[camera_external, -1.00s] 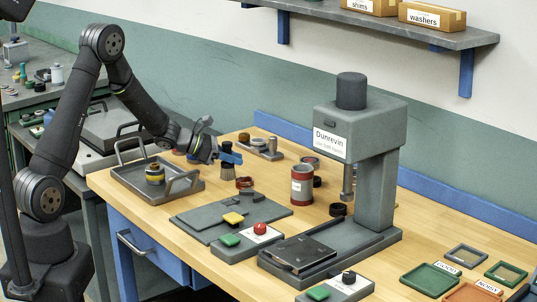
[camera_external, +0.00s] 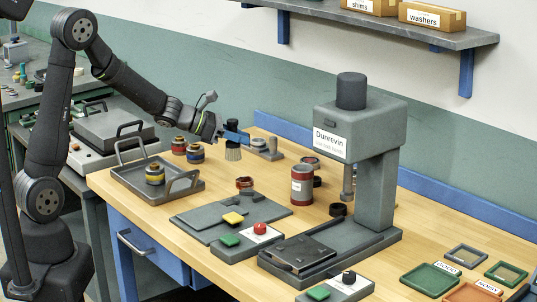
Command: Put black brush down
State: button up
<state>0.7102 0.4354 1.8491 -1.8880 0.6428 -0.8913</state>
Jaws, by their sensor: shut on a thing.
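The black brush (camera_external: 232,153) hangs upright at the end of my gripper (camera_external: 234,137), with a dark top above and paler grey-brown bristles pointing down. My gripper is shut on it, with blue finger parts across its middle. The brush appears to be above the rear left part of the wooden table (camera_external: 215,205); the exact gap below the bristles is hard to judge.
A metal fixture (camera_external: 265,147) is just right of the brush. The Dunrevin press (camera_external: 380,185) stands farther right.

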jog(key=shift+r, duration=0.25)
jog(key=shift+w+a+f, duration=1.45)
jog(key=shift+w+f, duration=0.35)
jog(key=shift+w, duration=0.85)
jog(key=shift+w+a+f, duration=1.5)
jog(key=shift+w+f, duration=0.25)
jog(key=shift+w, duration=0.9)
jog(key=shift+w+a+f, duration=1.45)
jog(key=shift+w+f, duration=0.35)
jog(key=shift+w, duration=0.85)
jog(key=shift+f, duration=0.2)
jog(key=o, duration=1)
jog(key=shift+r, duration=0.1)
